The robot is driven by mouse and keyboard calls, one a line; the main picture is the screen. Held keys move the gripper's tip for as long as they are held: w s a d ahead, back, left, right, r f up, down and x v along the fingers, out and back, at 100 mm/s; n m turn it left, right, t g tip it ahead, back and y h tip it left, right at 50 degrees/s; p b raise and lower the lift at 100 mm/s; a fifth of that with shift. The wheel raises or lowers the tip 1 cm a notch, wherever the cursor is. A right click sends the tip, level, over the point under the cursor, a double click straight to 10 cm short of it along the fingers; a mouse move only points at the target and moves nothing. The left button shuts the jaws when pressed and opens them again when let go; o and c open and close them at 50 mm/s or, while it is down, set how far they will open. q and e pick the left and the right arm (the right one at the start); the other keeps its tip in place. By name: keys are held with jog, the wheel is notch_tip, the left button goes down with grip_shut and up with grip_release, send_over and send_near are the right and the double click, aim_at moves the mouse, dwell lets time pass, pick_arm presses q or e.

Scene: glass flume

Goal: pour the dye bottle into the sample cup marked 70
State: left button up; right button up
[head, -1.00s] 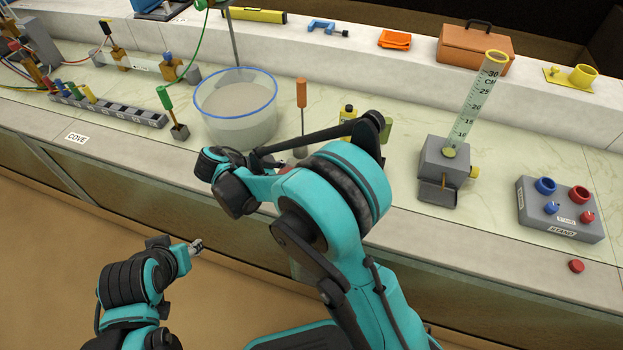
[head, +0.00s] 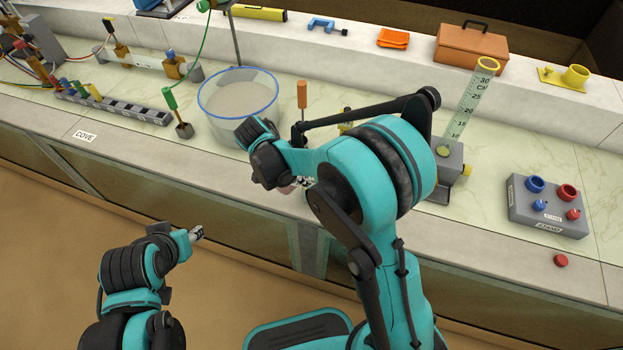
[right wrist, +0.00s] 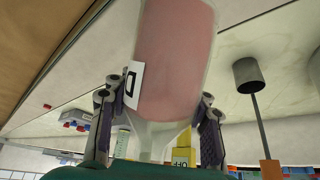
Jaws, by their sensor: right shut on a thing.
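The dye bottle (right wrist: 175,60) is clear with pink contents and a white label bearing a dark letter; it fills the middle of the right wrist view. My right gripper (right wrist: 157,100) has a finger on each side of it and is shut on it. In the head view my right arm hides most of that gripper (head: 300,183) and the bottle. A yellow piece with a number tag (right wrist: 181,152) shows behind the bottle; its number is not clear. A small yellow piece (head: 345,128) shows behind my right arm. My left gripper (head: 197,233) hangs before the counter; its jaws are too small to read.
A round water basin (head: 238,105) and an orange-handled tool (head: 302,95) stand left of my right arm. A graduated tube (head: 470,100) rises from a grey block on the right. A grey stand (head: 545,222) and red cap (head: 561,260) lie further right.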

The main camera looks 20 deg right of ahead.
jog(key=shift+a+f+y+p, duration=0.1)
jog(key=shift+f+y+p, duration=0.15)
jog(key=shift+y, duration=0.35)
dwell(1.0)
jog(key=shift+a+y+p, duration=0.45)
jog(key=shift+y+p, duration=0.15)
jog(key=shift+y, duration=0.2)
dwell(1.7)
jog(key=shift+s+a+r+g+y+p, duration=0.1)
jog(key=shift+a+r+g+y+p, duration=0.25)
jog(key=shift+y+p, duration=0.45)
dwell(1.7)
jog(key=shift+a+f+y+b, duration=0.15)
jog(key=shift+f+y+b, duration=0.45)
jog(key=shift+f+b, duration=0.4)
dwell(0.4)
